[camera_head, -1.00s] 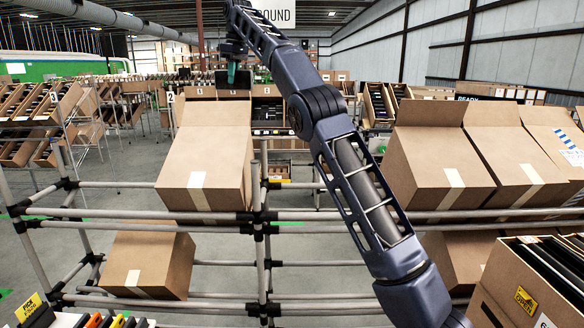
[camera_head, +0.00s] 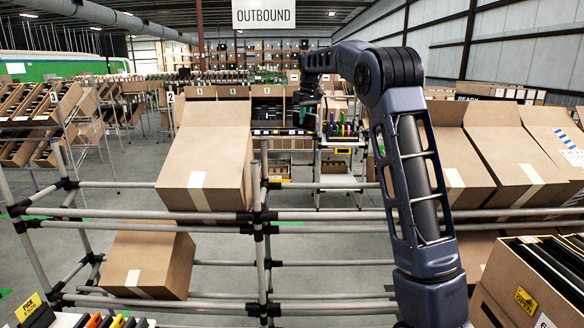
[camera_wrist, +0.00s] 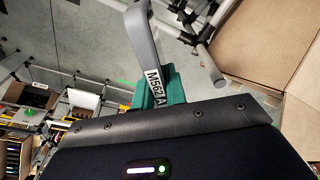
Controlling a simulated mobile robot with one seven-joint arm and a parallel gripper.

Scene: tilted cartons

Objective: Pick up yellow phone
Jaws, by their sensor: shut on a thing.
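My gripper (camera_head: 307,101) is small and far out at the end of my raised arm in the head view. In the head view, slim orange and yellow items (camera_head: 105,321) stand in a row at the lower left edge, cut off by the frame. I cannot tell whether one is a phone.
Tilted open cartons (camera_head: 208,165) rest on a pipe rack (camera_head: 150,216) at left, with more cartons (camera_head: 525,165) at right. A cart (camera_head: 338,165) with slim coloured items stands beyond the gripper. An open carton (camera_head: 530,285) of dark items is at lower right.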

